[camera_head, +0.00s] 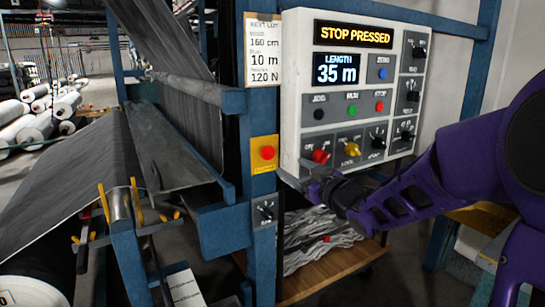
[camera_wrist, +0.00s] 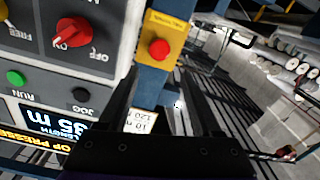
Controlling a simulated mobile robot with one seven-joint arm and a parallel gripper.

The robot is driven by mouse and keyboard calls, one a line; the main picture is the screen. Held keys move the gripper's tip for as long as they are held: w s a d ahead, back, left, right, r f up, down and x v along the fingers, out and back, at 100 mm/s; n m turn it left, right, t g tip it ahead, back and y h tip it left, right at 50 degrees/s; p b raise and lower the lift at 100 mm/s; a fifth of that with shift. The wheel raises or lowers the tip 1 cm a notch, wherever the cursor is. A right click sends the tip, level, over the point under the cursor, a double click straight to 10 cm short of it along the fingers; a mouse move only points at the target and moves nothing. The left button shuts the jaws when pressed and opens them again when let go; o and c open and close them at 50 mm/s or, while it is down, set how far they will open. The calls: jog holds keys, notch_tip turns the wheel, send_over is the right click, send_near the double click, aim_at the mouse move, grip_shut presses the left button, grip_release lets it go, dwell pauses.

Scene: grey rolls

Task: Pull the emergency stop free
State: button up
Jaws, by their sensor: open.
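The emergency stop (camera_head: 267,153) is a red round button on a yellow plate (camera_head: 264,169), fixed to a blue post left of the control panel. In the wrist view the button (camera_wrist: 159,49) lies ahead, between the lines of the two fingers. My gripper (camera_head: 298,174) is open and empty, just right of and slightly below the button in the head view. The fingers appear apart from the button; the exact gap cannot be told. The panel (camera_head: 293,95) shows "STOP PRESSED" (camera_head: 353,35) and "LENGTH 35 m".
A red switch knob (camera_head: 320,156) on the panel's lower edge is close to my gripper; it also shows in the wrist view (camera_wrist: 72,32). A rotary switch box (camera_head: 265,211) sits below the yellow plate. Grey fabric (camera_head: 170,140) hangs at left. A wooden cart (camera_head: 330,272) stands below.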

aim_at(269, 153)
jog(key=x, duration=1.1)
jog(key=shift+w+a, duration=0.1)
grip_shut()
